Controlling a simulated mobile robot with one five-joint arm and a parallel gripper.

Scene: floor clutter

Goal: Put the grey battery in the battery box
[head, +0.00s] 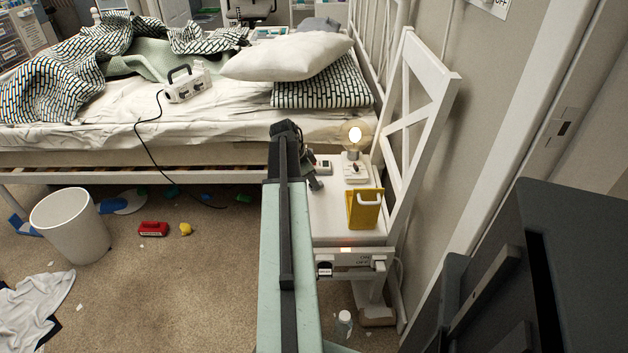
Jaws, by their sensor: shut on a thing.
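My gripper (313,184) is at the far end of my pale green arm, over the left edge of a white chair seat (330,226). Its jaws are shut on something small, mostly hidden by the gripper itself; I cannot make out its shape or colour. No grey battery shows clearly anywhere. A yellow box-like holder with a white handle (365,209) stands on the seat, right of my gripper and apart from it. I cannot tell whether it is the battery box.
A lit bulb on a white base (356,170) and a small grey-white device (322,167) sit on the seat. The chair back (420,110) rises at right. A bed (110,130) lies behind. A white bin (70,226) and red thing (153,229) are on the floor.

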